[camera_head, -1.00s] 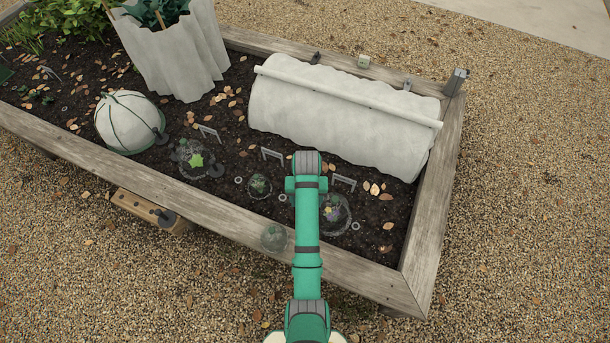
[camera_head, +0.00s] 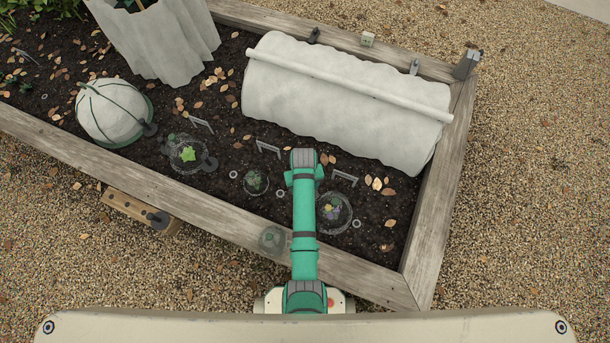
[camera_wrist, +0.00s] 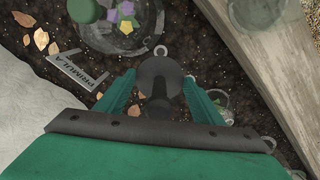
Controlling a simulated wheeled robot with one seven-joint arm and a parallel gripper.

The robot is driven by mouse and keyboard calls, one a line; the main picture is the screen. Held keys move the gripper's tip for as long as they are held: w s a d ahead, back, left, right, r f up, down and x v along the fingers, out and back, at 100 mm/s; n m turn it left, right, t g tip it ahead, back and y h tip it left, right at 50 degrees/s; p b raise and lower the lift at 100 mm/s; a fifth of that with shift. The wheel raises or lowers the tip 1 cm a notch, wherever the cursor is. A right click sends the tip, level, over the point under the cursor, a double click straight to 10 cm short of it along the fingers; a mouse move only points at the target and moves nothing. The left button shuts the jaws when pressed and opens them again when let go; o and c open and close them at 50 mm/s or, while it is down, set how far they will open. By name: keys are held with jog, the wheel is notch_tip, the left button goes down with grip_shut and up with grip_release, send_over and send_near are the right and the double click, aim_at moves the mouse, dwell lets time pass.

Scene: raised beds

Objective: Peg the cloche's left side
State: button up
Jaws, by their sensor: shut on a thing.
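My gripper (camera_wrist: 160,90) is shut on a dark peg (camera_wrist: 158,72) with a round head, held above the soil. In the head view, my arm's end hides the fingers and peg. A clear cloche (camera_head: 340,222) over purple and yellow flowers stands at the right front of the bed; its dome (camera_wrist: 135,42) also shows at the wrist view's top left. In the head view, my arm covers the cloche's left side. Another ring (camera_head: 356,224) lies at its right.
A white fleece tunnel (camera_head: 340,105) lies behind my arm. A smaller clear cloche (camera_head: 256,182) and one with dark pegs (camera_head: 188,155) stand left. A clear dome (camera_head: 272,239) sits on the wooden bed edge (camera_head: 215,213). A Primula label (camera_wrist: 78,70) stands near the flowers.

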jog(key=shift+s+f, duration=0.3)
jog(key=shift+f, duration=0.2)
jog(key=shift+s+f, duration=0.3)
jog(key=shift+f, duration=0.2)
jog(key=shift+a+f+n, duration=0.1)
jog(key=shift+f+n, duration=0.2)
jog(key=shift+f, duration=0.25)
notch_tip(320, 180, down, 10)
dwell(0.3)
jog(key=shift+f, duration=0.95)
dwell(0.9)
jog(key=o, duration=1.1)
jog(key=shift+s, duration=0.1)
notch_tip(320, 180, up, 11)
jog(key=shift+f, duration=0.1)
